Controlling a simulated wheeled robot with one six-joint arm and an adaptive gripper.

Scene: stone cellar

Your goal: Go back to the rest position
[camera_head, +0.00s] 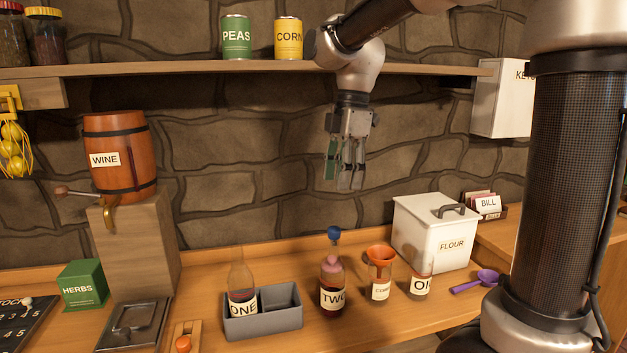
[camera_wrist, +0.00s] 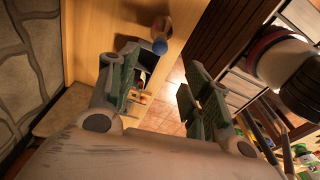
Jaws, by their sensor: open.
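My gripper (camera_head: 345,178) hangs in front of the stone wall, just below the shelf and well above the counter. Its fingers point down. In the wrist view the two green-padded fingers (camera_wrist: 163,88) stand apart with nothing held between them. A blue top (camera_wrist: 160,46) also shows beyond the fingers in the wrist view.
The shelf (camera_head: 180,68) with the peas can (camera_head: 236,37) and corn can (camera_head: 288,39) is close to my arm. Below stand bottle ONE (camera_head: 241,280) in a grey tray (camera_head: 282,319), a jar with an orange funnel (camera_head: 380,255), an OIL jar (camera_head: 420,284) and the flour bin (camera_head: 447,243).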

